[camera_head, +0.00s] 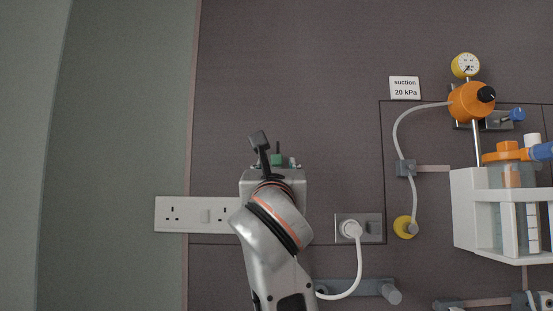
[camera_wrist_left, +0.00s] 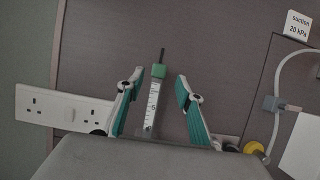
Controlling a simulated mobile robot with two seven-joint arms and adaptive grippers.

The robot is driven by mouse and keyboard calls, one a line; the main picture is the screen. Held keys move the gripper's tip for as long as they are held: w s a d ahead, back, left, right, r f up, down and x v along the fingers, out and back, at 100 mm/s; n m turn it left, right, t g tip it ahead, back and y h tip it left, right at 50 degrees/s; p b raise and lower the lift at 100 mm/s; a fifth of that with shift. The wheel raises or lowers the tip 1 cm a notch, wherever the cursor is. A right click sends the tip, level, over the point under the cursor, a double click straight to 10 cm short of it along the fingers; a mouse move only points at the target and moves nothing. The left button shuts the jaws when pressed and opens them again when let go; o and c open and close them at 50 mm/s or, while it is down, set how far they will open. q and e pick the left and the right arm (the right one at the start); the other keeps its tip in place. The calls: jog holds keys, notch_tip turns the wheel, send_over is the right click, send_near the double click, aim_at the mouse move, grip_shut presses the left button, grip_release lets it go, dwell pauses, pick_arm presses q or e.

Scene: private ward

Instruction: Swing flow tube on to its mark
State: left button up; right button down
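The flow tube (camera_wrist_left: 152,106) is a pale upright strip with scale markings, a green cap and a thin dark rod on top. It stands in front of the wall in the left wrist view, slightly tilted. My left gripper (camera_wrist_left: 159,84) is open, with one green-padded finger on each side of the tube and a gap on both sides. In the head view my left wrist hides most of the tube; a small green part (camera_head: 276,159) shows above it. The tube's lower end is hidden. I cannot make out its mark. My right gripper is not in view.
A white socket panel (camera_head: 180,214) lies left of my arm. A plug with a white cable (camera_head: 351,229) is to the right. Further right are a suction hose (camera_head: 397,130), an orange regulator (camera_head: 468,102) and a white rack (camera_head: 468,210) with containers. The wall above is mostly clear.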

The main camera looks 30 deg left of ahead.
aim_at(276, 160)
pick_arm(q)
jog(key=p+x, duration=0.1)
jog(key=x, duration=0.3)
jog(key=shift+r, duration=0.1)
jog(key=shift+w+a+r, duration=0.2)
jog(key=shift+w+a, duration=0.1)
jog(key=shift+w, duration=0.15)
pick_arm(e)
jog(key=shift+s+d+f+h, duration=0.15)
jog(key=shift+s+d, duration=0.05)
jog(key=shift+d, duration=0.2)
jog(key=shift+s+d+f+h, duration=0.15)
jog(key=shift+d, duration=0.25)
pick_arm(q)
jog(key=c, duration=0.9)
grip_shut()
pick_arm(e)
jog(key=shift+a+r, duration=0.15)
